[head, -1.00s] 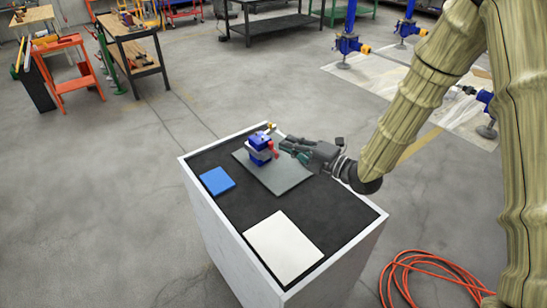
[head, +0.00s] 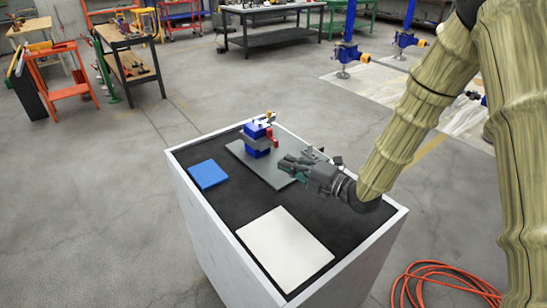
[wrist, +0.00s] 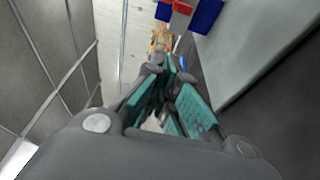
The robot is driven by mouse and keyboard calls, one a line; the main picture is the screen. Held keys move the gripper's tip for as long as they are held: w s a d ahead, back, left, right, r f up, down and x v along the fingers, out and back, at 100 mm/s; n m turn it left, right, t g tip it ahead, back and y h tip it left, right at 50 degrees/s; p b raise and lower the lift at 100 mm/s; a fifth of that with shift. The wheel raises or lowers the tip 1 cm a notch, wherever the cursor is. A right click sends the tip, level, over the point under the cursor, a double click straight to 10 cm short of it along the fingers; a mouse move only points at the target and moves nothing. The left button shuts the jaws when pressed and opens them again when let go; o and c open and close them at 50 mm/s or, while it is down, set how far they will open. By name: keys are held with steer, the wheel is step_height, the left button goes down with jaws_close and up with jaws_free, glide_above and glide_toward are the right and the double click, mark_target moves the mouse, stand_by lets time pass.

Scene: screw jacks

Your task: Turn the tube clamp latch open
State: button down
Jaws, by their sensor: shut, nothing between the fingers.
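The tube clamp (head: 257,151) is a blue block with a grey band, upright on a grey plate (head: 264,173) at the far part of the cabinet top. Its red latch (head: 275,142) is on the right side. My gripper (head: 287,165) is shut and empty, to the lower right of the clamp and apart from it. In the wrist view the teal-padded fingers (wrist: 168,68) come together, and the red part (wrist: 181,7) and blue body (wrist: 206,14) show beyond them at the top edge. The latch's exact angle is too small to tell.
A blue pad (head: 208,174) lies left on the black cabinet top, and a white panel (head: 284,248) lies nearer. The white cabinet rim (head: 180,172) bounds the top. An orange cable (head: 440,275) is coiled on the floor at right.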

mark_target(276, 147)
steer(key=p+x, duration=0.2)
steer(key=x, duration=0.8)
steer(key=shift+a+p, duration=0.15)
steer(key=shift+p, duration=0.25)
steer(key=w+d, duration=0.1)
steer(key=d+p, duration=0.1)
steer(key=d, duration=0.1)
steer(key=shift+w, duration=0.4)
steer(key=shift+w+d+f, duration=0.1)
steer(key=shift+w+d, duration=0.1)
steer(key=shift+d, duration=0.05)
steer(key=shift+d, duration=0.15)
steer(key=shift+w+d+f+b, duration=0.1)
steer(key=shift+w+d+b, duration=0.05)
steer(key=shift+b, duration=0.35)
steer(key=shift+d, duration=0.2)
steer(key=shift+w+d+b, duration=0.15)
steer(key=shift+b, duration=0.15)
